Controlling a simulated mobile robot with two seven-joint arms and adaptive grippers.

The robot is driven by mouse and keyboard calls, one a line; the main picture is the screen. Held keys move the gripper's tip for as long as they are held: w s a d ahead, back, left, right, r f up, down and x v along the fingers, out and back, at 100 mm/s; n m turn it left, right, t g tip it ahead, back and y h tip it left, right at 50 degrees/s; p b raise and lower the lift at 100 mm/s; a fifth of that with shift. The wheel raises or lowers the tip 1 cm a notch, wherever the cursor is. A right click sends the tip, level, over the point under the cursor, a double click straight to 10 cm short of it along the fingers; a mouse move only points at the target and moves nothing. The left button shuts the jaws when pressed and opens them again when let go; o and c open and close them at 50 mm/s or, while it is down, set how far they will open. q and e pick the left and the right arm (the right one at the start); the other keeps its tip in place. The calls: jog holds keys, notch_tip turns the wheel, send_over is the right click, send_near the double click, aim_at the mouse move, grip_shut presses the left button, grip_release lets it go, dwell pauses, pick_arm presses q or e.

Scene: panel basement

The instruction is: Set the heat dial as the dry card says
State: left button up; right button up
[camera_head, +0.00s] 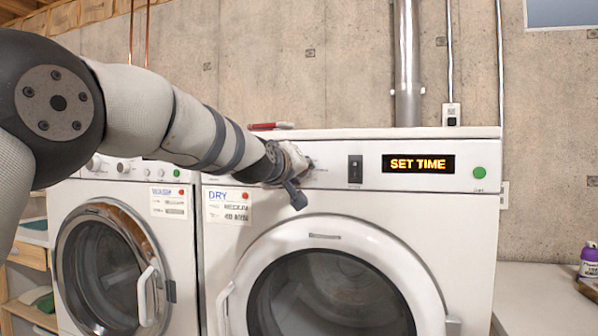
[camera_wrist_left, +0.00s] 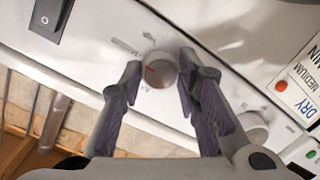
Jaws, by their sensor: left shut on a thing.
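The dryer (camera_head: 350,210) has a dry card (camera_head: 228,207) reading "DRY", "MEDIUM" and a minutes line, hard to read, perhaps 40. The card also shows at the right of the left wrist view (camera_wrist_left: 303,80). My left gripper (camera_head: 301,164) is at the dryer panel. In the left wrist view its fingers straddle a round grey dial (camera_wrist_left: 163,70) and are shut on it. The dial's red mark points left in that view; its printed labels are too small to read. A second knob (camera_wrist_left: 253,128) is partly hidden by a finger. My right gripper is out of view.
The display (camera_head: 418,164) reads "SET TIME". A black rocker switch (camera_head: 355,169) and a green button (camera_head: 479,173) are on the same panel. The washer (camera_head: 187,250) stands to the left. A red item (camera_head: 270,126) lies on the dryer top.

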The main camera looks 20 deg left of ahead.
pick_arm(q)
jog(key=o, duration=1.2)
jog(key=shift+c, duration=0.2)
jog(key=s, duration=0.7)
jog(key=shift+s+a+r, duration=0.15)
jog(key=shift+s+r, duration=0.1)
jog(key=shift+r, duration=0.15)
